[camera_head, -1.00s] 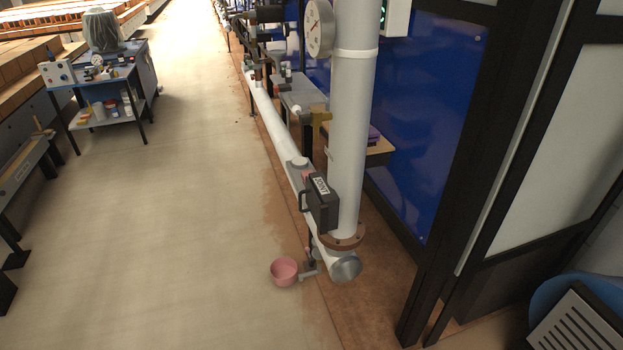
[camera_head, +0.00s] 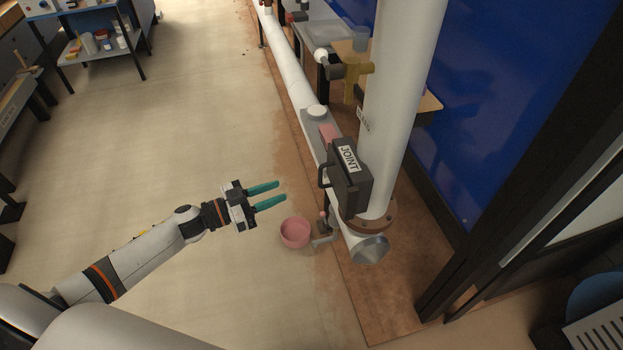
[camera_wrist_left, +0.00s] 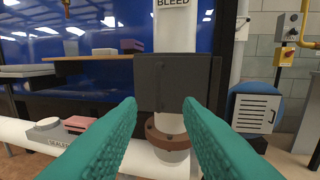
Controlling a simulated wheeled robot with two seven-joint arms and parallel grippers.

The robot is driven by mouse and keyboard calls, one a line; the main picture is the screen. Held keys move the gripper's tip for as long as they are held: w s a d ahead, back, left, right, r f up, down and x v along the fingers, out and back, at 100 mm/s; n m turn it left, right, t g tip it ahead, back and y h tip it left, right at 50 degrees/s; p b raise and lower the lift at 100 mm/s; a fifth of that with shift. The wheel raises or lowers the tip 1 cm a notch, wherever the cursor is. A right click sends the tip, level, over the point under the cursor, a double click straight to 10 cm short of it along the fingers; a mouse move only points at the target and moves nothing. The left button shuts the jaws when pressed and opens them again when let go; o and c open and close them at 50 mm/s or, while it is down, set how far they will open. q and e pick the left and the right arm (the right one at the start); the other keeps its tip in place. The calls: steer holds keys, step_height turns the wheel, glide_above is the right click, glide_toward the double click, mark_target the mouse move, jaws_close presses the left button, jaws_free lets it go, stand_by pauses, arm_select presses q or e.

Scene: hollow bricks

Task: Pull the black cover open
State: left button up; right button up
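The black cover (camera_head: 349,178), labelled JOINT, sits on the white pipework at the foot of the thick upright pipe and looks shut. A black handle (camera_head: 323,176) stands out from its left side. In the left wrist view the black cover (camera_wrist_left: 178,82) is straight ahead, beyond the fingers. My left gripper (camera_head: 283,193) has two teal fingers, apart and empty. It is left of the cover and handle, with a clear gap. In the left wrist view its fingers (camera_wrist_left: 160,115) frame the cover's lower part. My right gripper is not in view.
A pink bowl (camera_head: 295,232) is on the floor below the cover. The thick white upright pipe (camera_head: 402,100) rises behind the cover, with a brown flange (camera_head: 367,222) at its foot. A blue panel (camera_head: 520,80) stands to the right.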

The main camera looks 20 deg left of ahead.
arm_select(q)
steer(key=x, duration=1)
steer(key=shift+w+d, duration=0.15)
steer(key=shift+w, duration=0.2)
steer(key=shift+f, duration=0.1)
jaws_close()
